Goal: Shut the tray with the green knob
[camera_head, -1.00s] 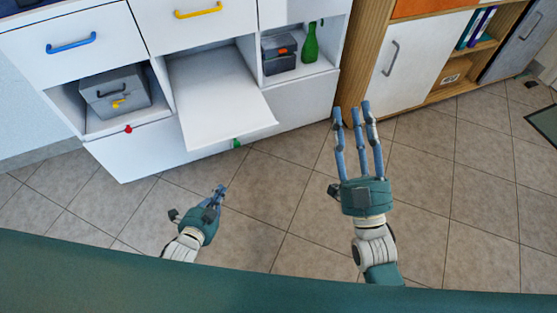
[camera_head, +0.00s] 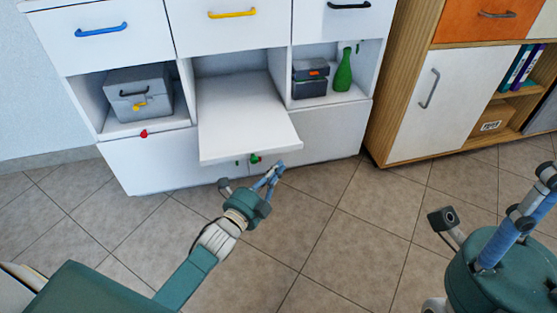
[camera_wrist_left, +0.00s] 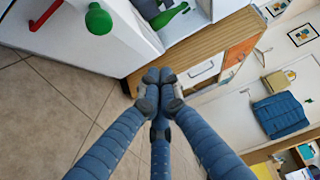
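The white tray (camera_head: 248,118) is pulled out of the middle bay of the white cabinet. The green knob (camera_head: 255,158) shows at its front edge, and as a round green ball (camera_wrist_left: 99,20) in the left wrist view. My left gripper (camera_head: 277,170) is just in front of and below the tray, slightly right of the knob. In the wrist view its fingertips (camera_wrist_left: 159,80) meet with nothing between them, apart from the knob. My right gripper (camera_head: 543,185) is at the lower right, partly cut off, far from the tray; its finger opening is unclear.
Left of the tray, a grey box (camera_head: 138,94) sits above a red knob (camera_head: 144,133). To the right, a dark box (camera_head: 310,78) and a green bottle (camera_head: 344,70) stand in a bay. A wooden cabinet (camera_head: 408,85) is farther right. The tiled floor (camera_head: 345,235) is clear.

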